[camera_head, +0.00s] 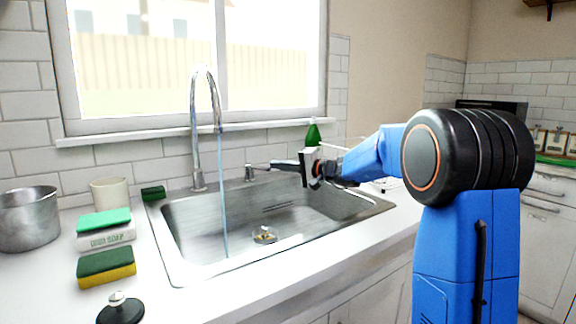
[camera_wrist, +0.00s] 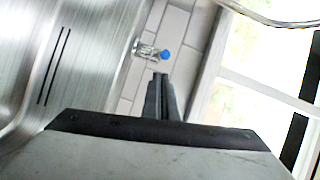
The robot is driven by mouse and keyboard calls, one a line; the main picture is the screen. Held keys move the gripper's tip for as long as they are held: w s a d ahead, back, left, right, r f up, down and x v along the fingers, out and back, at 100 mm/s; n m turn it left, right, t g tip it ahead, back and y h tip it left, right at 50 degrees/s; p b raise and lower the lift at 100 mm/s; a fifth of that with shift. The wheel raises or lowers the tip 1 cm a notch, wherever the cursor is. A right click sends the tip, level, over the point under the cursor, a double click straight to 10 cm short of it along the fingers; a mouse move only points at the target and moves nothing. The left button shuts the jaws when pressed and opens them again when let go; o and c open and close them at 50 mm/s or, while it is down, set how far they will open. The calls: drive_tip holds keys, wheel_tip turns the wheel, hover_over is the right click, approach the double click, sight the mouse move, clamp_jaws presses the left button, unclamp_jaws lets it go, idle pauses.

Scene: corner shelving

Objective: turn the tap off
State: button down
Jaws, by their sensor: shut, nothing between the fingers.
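The tap is a tall chrome gooseneck spout (camera_head: 196,130) behind the sink, with a thin stream of water (camera_head: 223,190) running into the basin. Its small separate chrome handle (camera_head: 249,173) stands to the right of the spout. In the wrist view the handle (camera_wrist: 145,50) shows a blue end, just beyond my fingertips. My gripper (camera_head: 272,165) is shut and empty, reaching over the sink from the right, close to the handle. In the wrist view its fingers (camera_wrist: 161,80) are together, with a small gap in the picture before the blue end; I cannot tell the true distance.
The steel sink (camera_head: 180,265) lies below my gripper. A green bottle (camera_head: 313,134) stands behind my wrist. The window (camera_head: 150,60) is behind the tap.

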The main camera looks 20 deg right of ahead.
sight(270, 169)
drive_tip(key=shift+s+a+f, duration=0.25)
drive_tip(key=shift+s+a, duration=0.1)
drive_tip(key=shift+a, duration=0.3)
drive_tip(key=shift+s+a, duration=0.85)
drive_tip(key=shift+a, duration=0.2)
